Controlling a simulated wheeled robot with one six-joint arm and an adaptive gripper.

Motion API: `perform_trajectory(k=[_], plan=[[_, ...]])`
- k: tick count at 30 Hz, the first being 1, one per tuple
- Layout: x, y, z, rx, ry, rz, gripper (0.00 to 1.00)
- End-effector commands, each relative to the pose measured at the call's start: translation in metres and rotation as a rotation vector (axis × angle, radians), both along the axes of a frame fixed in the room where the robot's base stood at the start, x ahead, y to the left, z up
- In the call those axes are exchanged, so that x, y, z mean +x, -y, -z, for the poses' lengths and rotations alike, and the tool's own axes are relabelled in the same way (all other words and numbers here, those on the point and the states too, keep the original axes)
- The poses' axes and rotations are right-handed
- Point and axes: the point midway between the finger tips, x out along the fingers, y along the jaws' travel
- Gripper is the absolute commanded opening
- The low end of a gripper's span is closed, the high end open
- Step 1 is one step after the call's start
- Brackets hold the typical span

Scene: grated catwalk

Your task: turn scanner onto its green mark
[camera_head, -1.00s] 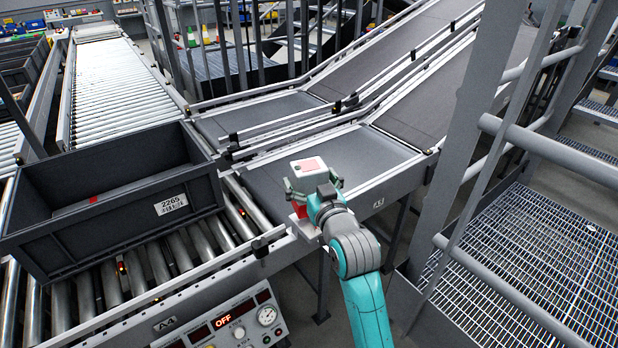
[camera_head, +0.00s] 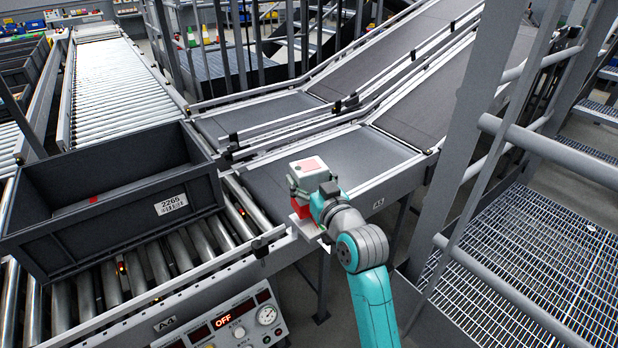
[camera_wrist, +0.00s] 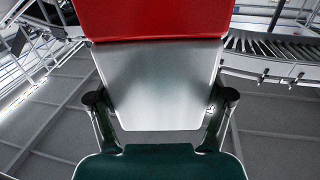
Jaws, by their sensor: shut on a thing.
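In the wrist view the scanner (camera_wrist: 160,85) fills the middle, grey with a red band above. My gripper (camera_head: 310,186) is shut on it, with one dark fingertip pad at each side in the wrist view (camera_wrist: 162,97). No green mark is visible in either view.
A dark grey tote (camera_head: 110,238) labelled 2265 stands on rollers at left. A control panel (camera_head: 235,325) reading OFF is at the bottom. Grey railing posts and rails (camera_head: 545,155) stand close on the right. The grey belt (camera_head: 365,150) behind the scanner is clear.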

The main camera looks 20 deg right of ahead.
Motion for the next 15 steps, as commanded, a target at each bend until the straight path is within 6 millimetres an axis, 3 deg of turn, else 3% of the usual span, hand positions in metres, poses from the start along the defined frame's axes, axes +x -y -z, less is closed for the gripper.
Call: perform_trajectory(k=[15], plan=[[0.0001,0.0007,0.0012,0.0,-0.001,-0.184,0.44]])
